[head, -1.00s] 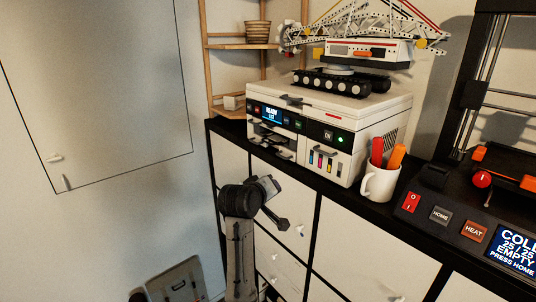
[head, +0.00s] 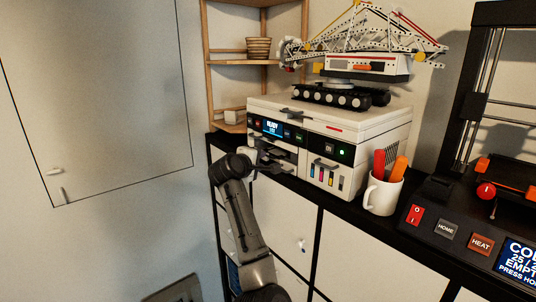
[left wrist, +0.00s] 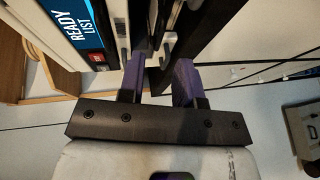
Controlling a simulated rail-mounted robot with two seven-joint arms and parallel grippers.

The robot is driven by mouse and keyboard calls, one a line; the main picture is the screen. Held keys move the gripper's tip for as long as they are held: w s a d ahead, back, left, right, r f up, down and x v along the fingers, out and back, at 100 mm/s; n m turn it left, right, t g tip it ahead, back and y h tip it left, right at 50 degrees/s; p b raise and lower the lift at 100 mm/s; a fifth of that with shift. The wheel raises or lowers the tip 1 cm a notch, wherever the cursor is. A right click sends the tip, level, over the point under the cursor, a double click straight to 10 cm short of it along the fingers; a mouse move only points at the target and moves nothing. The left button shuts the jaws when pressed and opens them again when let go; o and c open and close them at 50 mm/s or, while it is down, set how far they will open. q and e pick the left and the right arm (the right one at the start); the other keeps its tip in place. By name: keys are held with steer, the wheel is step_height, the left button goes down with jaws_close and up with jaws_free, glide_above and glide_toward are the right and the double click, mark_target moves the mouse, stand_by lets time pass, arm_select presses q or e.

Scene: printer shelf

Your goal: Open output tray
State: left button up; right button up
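The white printer (head: 355,118) stands on the black shelf top, its screen lit. Its output tray area (head: 283,154) is the dark slot low on the left of its front. My left gripper (head: 262,164) is right at this slot, partly covering it. In the left wrist view my left gripper (left wrist: 160,78) shows two purple fingers spread apart, pointing at the printer front (left wrist: 85,30). Dark and pale printer parts lie just beyond and between the fingertips; I cannot tell whether they touch. My right gripper is not in view.
A white mug (head: 382,192) with red and orange items stands right of the printer. A crane model (head: 350,65) sits on top of it. A 3D printer (head: 480,180) is at the right. A wooden corner shelf (head: 228,62) stands behind on the left.

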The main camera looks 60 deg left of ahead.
mark_target(268, 156)
arm_select(q)
steer(key=shift+p+x, duration=0.8)
steer(key=shift+x, duration=2.75)
steer(key=c, duration=0.5)
jaws_close()
steer(key=shift+f, duration=0.1)
